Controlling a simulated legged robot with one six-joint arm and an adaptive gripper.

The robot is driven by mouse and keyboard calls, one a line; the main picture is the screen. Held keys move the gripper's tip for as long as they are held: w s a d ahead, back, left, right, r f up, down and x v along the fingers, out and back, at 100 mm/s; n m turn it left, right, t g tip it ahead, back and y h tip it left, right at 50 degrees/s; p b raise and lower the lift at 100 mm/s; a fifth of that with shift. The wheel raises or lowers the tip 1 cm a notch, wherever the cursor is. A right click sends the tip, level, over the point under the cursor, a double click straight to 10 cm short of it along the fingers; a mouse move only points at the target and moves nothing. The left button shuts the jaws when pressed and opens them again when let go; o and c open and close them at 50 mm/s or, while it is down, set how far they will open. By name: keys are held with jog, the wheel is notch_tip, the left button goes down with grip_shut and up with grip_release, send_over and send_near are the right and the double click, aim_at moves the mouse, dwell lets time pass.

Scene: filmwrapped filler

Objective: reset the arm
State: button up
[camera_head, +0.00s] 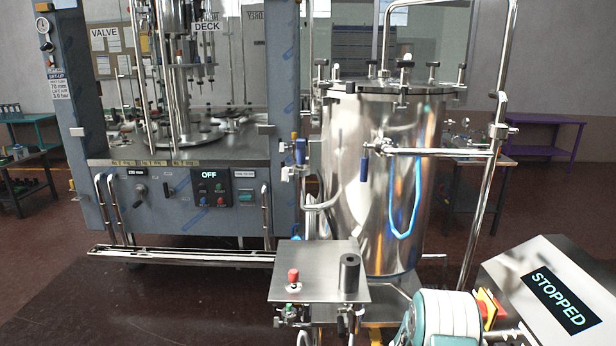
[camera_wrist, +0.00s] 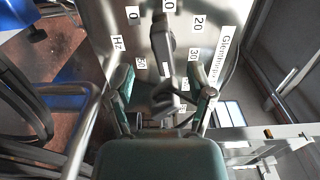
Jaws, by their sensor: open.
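In the wrist view my gripper (camera_wrist: 162,75) is open, its two green-padded fingers spread apart. A grey lever-like knob (camera_wrist: 165,45) shows between and beyond the fingers, in front of a metal plate marked with a scale in Hz. I cannot tell whether the fingers touch the knob; no held object is visible. I cannot make out the gripper in the head view. A white and teal rounded part (camera_head: 440,318) shows at its bottom; I cannot tell whether it is mine.
In the head view a steel tank (camera_head: 385,175) stands at the centre, with a filling machine (camera_head: 180,195) reading OFF at left. A steel shelf (camera_head: 320,285) with a red knob stands in front. A sloped box (camera_head: 530,290) reads STOPPED at right. Floor is clear at lower left.

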jog(key=s+a+r+m+g+y, duration=0.1)
jog(key=s+a+r+m+y, duration=0.4)
jog(key=r+m, duration=0.4)
jog(key=s+a+r+m+y, duration=0.3)
jog(key=s+a+r+m, duration=0.2)
jog(key=a+r+m, duration=0.35)
jog(key=s+a+r+m+t+y, duration=0.4)
jog(key=s+a+m, duration=0.3)
jog(key=a, duration=0.3)
jog(key=s+a+r+m+t+y, duration=0.4)
jog(key=s+a+r+m+y, duration=0.1)
jog(key=a+m, duration=0.4)
jog(key=s+m+y, duration=0.1)
jog(key=s, duration=0.1)
jog(key=shift+s+a, duration=0.35)
jog(key=shift+s, duration=0.05)
